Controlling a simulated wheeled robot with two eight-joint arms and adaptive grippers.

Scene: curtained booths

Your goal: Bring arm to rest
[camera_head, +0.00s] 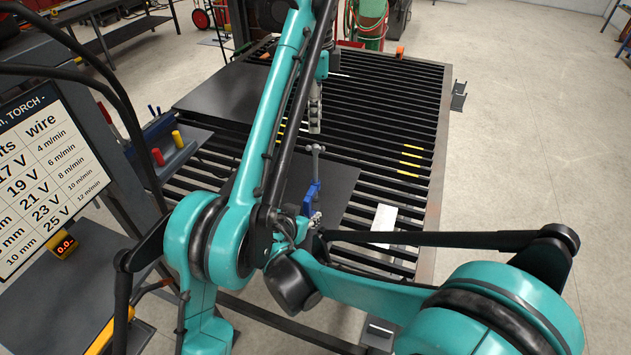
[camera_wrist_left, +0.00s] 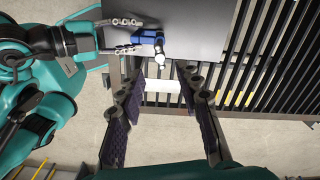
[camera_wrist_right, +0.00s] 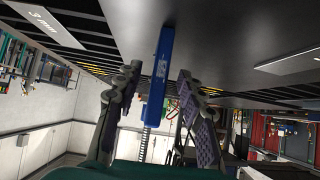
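My left gripper (camera_head: 315,128) hangs above the slatted table, pointing down. In the left wrist view its fingers (camera_wrist_left: 158,68) are apart with nothing between them. My right gripper (camera_head: 312,220) is low over the near part of the table, beside a blue clamp-like tool (camera_head: 311,196) at the dark plate. In the right wrist view the fingers (camera_wrist_right: 159,72) are apart, with the tool's blue bar (camera_wrist_right: 157,75) showing between them; a gap shows on the right side. The left wrist view also shows the blue tool (camera_wrist_left: 150,38) at the right gripper's tips. Contact cannot be told.
The slatted table (camera_head: 435,160) carries a dark plate (camera_head: 335,190), another dark plate (camera_head: 222,92) at far left, and a small white plate (camera_head: 384,222). A settings board (camera_head: 45,170) and a tool holder (camera_head: 172,150) stand left.

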